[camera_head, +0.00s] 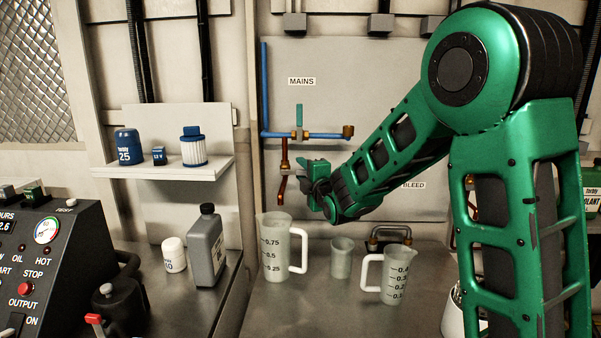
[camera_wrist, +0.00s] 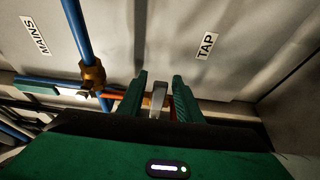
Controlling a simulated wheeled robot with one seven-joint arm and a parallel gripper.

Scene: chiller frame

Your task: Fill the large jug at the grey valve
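The large jug (camera_head: 274,262), a pale translucent measure marked up to 0.75, stands upright on the counter with its handle to the right. A copper spout (camera_head: 281,190) hangs above its mouth, and no stream shows between them. My gripper (camera_head: 311,180) is beside the spout's pipe and hides the valve there in the head view. In the wrist view a grey valve lever (camera_wrist: 158,98) stands between my two green fingers, near the TAP label. Narrow gaps seem to show on both sides of the lever, so my gripper looks open around it. The level inside the jug is unclear.
A smaller jug (camera_head: 392,276) and a small cup (camera_head: 342,258) stand right of the large jug. A grey bottle (camera_head: 207,248) and a white tub (camera_head: 173,254) stand left. A teal-handled valve (camera_head: 299,124) sits on the pipes under the MAINS label. A shelf (camera_head: 165,169) juts out left.

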